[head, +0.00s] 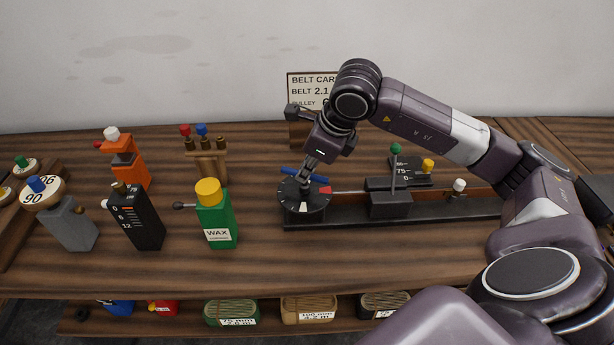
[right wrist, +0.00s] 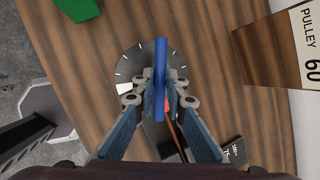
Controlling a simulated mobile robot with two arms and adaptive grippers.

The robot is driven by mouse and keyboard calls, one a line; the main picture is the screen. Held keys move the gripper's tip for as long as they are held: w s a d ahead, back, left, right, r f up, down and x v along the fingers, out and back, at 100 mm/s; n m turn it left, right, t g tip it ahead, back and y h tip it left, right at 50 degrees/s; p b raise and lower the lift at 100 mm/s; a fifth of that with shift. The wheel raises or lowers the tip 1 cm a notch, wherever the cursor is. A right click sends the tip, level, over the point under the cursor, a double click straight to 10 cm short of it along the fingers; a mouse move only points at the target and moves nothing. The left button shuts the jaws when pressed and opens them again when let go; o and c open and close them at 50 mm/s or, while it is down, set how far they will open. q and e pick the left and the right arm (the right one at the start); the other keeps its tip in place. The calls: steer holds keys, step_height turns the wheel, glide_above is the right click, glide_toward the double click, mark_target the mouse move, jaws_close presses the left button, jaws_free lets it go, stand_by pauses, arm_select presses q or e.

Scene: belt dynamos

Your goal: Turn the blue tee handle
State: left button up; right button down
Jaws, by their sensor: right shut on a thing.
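The blue tee handle (head: 304,173) stands over a dark round dial with tick marks (head: 292,199) at the left end of the black rail device. In the right wrist view the blue bar (right wrist: 160,75) runs nearly upright across the dial (right wrist: 128,68). My right gripper (head: 307,183) reaches down from above onto the handle. In the right wrist view its fingers (right wrist: 159,92) are closed on either side of the blue bar, whose ends stick out beyond them. A red mark and a white mark show on the dial. My left gripper is in neither view.
A green wax bottle (head: 216,222) stands left of the dial, with a black device (head: 136,218) and a grey one (head: 72,226) further left. A wooden rack (head: 207,160) is behind. A green-knobbed lever (head: 395,150) rises right of the dial. A sign (head: 300,88) stands at the back.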

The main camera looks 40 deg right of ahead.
steer(key=m+h+b, duration=0.1)
steer(key=m, duration=0.1)
steer(key=m+h+b, duration=0.1)
steer(key=m, duration=0.1)
steer(key=shift+w+a+m, duration=0.15)
steer(key=shift+a+m, duration=0.05)
steer(key=shift+m, duration=0.1)
steer(key=shift+m+h, duration=0.4)
steer(key=shift+m, duration=0.5)
steer(key=shift+r+m+g, duration=0.1)
steer(key=shift+m+g, duration=0.2)
steer(key=shift+m, duration=0.2)
steer(key=shift+w+r+m+g+h+p, duration=0.1)
steer(key=shift+r+m+g+h+p, duration=0.15)
steer(key=shift+m+h+p, duration=0.7)
steer(key=shift+m+g+p, duration=0.35)
steer(key=shift+m+p, duration=0.3)
steer(key=shift+m, duration=0.6)
steer(key=shift+w+a+f+m+p, duration=0.1)
steer(key=shift+f+m+p, duration=0.1)
steer(key=shift+m+p, duration=0.35)
steer(key=c, duration=2)
jaws_free()
steer(key=shift+f, duration=0.1)
